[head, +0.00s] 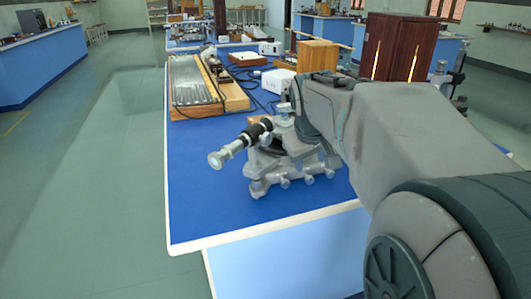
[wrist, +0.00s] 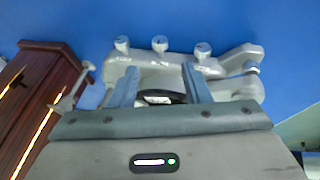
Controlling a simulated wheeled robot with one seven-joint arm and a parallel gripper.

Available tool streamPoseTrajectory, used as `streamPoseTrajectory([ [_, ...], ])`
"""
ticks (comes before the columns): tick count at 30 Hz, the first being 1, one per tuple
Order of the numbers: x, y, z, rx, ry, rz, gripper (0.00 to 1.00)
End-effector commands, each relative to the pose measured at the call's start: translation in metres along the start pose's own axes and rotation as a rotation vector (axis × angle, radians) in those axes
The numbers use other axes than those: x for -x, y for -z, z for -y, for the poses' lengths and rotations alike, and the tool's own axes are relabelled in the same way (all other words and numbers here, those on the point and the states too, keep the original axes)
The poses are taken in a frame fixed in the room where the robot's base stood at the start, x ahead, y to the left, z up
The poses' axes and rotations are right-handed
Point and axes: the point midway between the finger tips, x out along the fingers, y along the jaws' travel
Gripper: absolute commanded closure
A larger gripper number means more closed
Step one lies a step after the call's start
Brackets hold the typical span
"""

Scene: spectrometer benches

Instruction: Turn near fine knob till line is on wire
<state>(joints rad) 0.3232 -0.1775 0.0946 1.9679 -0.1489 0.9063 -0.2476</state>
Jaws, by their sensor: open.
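The grey spectrometer (head: 270,168) stands on the blue bench, its black-and-silver telescope (head: 236,146) pointing left toward the bench's near corner. Several small round knobs (head: 285,183) stick out low on its near side. In the wrist view three knobs (wrist: 159,43) stand in a row beyond my fingertips, on the grey casting; I cannot tell which is the near fine knob. My gripper (wrist: 160,68) is open, its two fingers apart over the spectrometer body. A dark round part with a white patch (wrist: 158,98) shows between them. The line and the wire are not visible.
A dark wooden cabinet with lit slits (head: 400,45) stands behind my arm, and shows left of my gripper in the wrist view (wrist: 40,85). A ribbed wooden tray (head: 195,82), cables and boxes lie farther back. The bench's front-left part (head: 200,205) is clear.

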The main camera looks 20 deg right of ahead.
Motion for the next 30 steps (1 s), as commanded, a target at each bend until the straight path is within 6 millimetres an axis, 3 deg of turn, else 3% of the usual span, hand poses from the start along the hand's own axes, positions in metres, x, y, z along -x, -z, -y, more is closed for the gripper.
streamPoseTrajectory([
  [3,-0.03,-0.002,0.001,0.0,0.001,0.003,0.57],
  [10,-0.067,-0.001,0.001,0.0,0.001,0.002,0.57],
  [15,-0.079,0.0,0.001,0.0,0.001,0.001,0.57],
  [24,-0.081,0.0,0.0,0.0,0.0,-0.001,0.57],
  [25,-0.081,0.0,0.0,0.0,0.0,-0.001,0.6],
  [29,-0.081,0.0,0.0,0.0,0.0,-0.001,0.96],
  [30,-0.081,0.0,0.0,-0.001,0.0,-0.001,1.0],
])
